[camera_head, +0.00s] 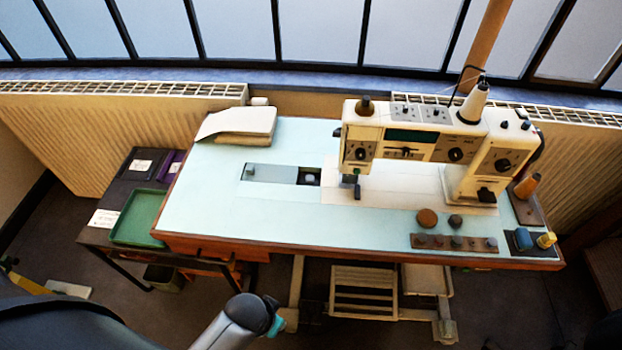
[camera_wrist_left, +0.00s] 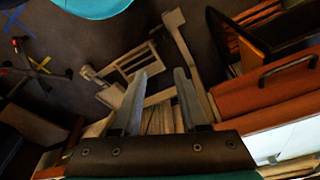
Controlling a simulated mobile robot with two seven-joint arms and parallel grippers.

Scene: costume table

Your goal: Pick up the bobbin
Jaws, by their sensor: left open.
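A small pale round piece, possibly a bobbin (camera_head: 310,179), sits in the dark square opening beside the slide plate (camera_head: 272,174) on the sewing table. Several small dark bobbin-like pieces stand on a brown rack (camera_head: 425,241) at the table's front right. A single dark one (camera_head: 455,221) stands just behind the rack. I cannot tell which is the task's bobbin. My left gripper (camera_wrist_left: 160,74) is open and empty in the left wrist view, with floor and table legs behind it. My left arm is below the table's front edge in the head view. My right gripper is not visible.
The sewing machine (camera_head: 410,135) stands on the right of the pale blue tabletop (camera_head: 225,195). A folded cloth (camera_head: 238,122) lies at back left. A green tray (camera_head: 138,218) is on the side table. Thread spools (camera_head: 545,240) stand at front right. The tabletop's left front is clear.

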